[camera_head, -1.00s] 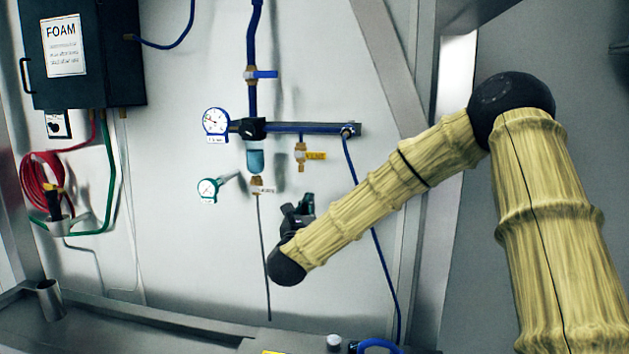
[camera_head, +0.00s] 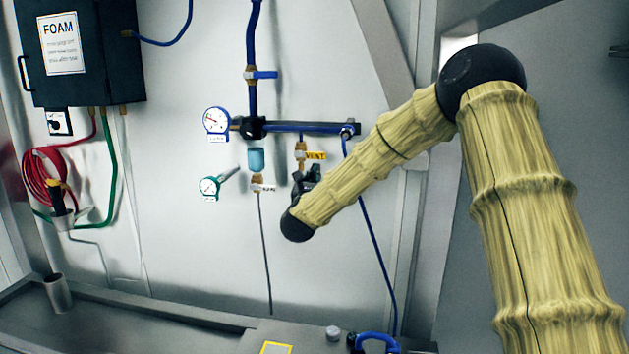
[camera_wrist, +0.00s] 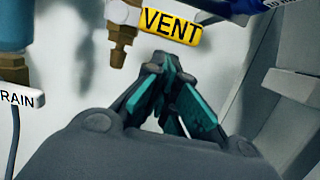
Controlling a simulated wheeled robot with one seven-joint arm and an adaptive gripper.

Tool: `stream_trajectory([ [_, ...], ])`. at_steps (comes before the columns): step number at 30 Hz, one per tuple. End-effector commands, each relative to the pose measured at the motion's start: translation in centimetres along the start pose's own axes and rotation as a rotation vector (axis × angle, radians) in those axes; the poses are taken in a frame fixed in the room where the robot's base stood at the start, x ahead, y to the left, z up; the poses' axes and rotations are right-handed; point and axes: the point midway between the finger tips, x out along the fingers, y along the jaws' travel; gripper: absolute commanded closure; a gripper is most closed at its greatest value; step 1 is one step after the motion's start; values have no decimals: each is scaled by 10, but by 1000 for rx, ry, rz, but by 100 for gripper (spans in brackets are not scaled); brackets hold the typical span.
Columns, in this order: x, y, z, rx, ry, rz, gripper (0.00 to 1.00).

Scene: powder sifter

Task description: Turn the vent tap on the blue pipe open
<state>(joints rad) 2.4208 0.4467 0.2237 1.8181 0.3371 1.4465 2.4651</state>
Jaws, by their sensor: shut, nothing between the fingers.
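The vent tap has a yellow handle marked VENT (camera_head: 316,155) on a brass body (camera_head: 300,150) under the horizontal blue pipe (camera_head: 290,127). The handle points right, roughly level. In the wrist view the yellow handle (camera_wrist: 171,25) is at the top, right of the brass body (camera_wrist: 121,35). My gripper (camera_head: 310,174) is just below the tap in the head view. In the wrist view its teal-padded fingertips (camera_wrist: 165,62) are together and empty, below the handle in the picture. I cannot tell whether they touch it.
A drain tap with a white tag (camera_head: 263,187) hangs under the blue filter bowl (camera_head: 256,160) to the left. A blue-handled tap (camera_head: 262,75) is above. Two gauges (camera_head: 215,120) (camera_head: 209,187) are at left. A blue hose (camera_head: 372,230) runs down at right.

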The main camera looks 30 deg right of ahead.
Motion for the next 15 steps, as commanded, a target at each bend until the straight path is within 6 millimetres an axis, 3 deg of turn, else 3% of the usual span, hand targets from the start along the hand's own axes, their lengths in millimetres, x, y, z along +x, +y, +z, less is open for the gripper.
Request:
stream_trajectory([
  [15,2,0,8,0,1,0,100],
])
